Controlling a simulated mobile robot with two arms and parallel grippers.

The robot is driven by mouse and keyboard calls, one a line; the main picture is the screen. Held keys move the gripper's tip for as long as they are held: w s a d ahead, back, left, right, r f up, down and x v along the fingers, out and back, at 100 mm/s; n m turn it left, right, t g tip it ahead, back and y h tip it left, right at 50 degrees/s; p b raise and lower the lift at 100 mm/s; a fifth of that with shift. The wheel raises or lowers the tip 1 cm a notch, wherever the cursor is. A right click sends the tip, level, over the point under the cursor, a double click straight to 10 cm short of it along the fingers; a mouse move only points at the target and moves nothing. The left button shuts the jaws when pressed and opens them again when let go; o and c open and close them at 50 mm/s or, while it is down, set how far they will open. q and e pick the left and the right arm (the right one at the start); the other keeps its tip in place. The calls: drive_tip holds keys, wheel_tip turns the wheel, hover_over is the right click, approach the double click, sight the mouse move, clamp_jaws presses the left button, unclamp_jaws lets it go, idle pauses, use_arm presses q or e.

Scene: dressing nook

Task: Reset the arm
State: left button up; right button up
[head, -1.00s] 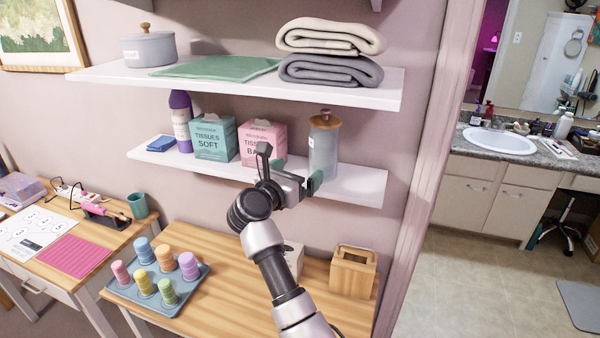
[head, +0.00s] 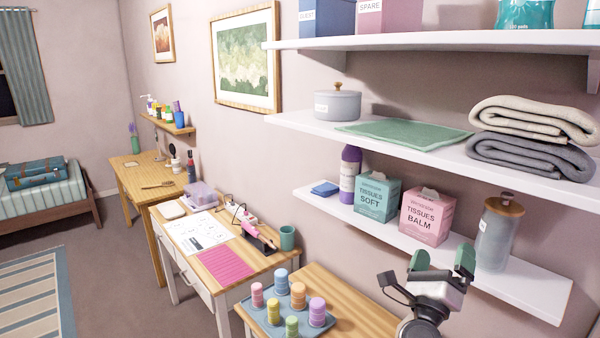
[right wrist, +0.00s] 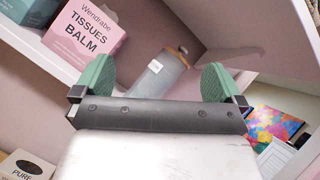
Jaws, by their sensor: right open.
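My right gripper (head: 441,262) is at the lower right of the head view, in front of the lower wall shelf (head: 540,287). Its green-padded fingers stand apart with nothing between them. In the right wrist view the open fingers (right wrist: 152,80) frame a grey canister (right wrist: 157,75) that stands farther off, apart from them. In the head view the canister (head: 497,235), with its wooden lid, is upright on the lower shelf, right of the gripper. The pink tissue box (head: 427,217) is behind and left of the gripper. My left gripper is not in view.
The teal tissue box (head: 377,197) and purple bottle (head: 349,174) share the lower shelf. Folded towels (head: 530,140) lie on the shelf above. Below, a tray (head: 321,327) holds several coloured stacks on a wooden table (head: 362,318). Open floor (head: 115,245) lies at the left.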

drive_tip(key=s+a+f+n+g+y, duration=0.3)
drive_tip(key=s+a+f+n+y, duration=0.55)
drive_tip(key=n, duration=0.65)
drive_tip(key=s+a+f+n+g+y, duration=0.3)
drive_tip(key=s+a+f+n+y, duration=0.2)
drive_tip(key=f+n+y, duration=0.75)
drive_tip(key=s+d+f+n+g+h, duration=0.2)
drive_tip(key=s+n+g+h, duration=0.15)
drive_tip(key=s, duration=0.35)
drive_tip(key=s+d+f+n+g+h, duration=0.2)
drive_tip(key=s+f+g, duration=0.15)
drive_tip(key=s, duration=0.25)
drive_tip(key=s+d+f+n+g+h, duration=0.1)
drive_tip(key=s+d+n+g+h, duration=0.2)
drive_tip(key=s, duration=0.4)
wheel_tip(320, 180, down, 30)
drive_tip(key=s+g+b, duration=0.1)
drive_tip(key=g+b, duration=0.1)
drive_tip(key=b, duration=0.1)
drive_tip(key=s+d+f+g+b, duration=0.1)
drive_tip(key=s+d+f+b, duration=0.1)
drive_tip(key=s+f, duration=1.4)
drive_tip(key=shift+f+y, duration=0.35)
drive_tip(key=shift+d, duration=0.1)
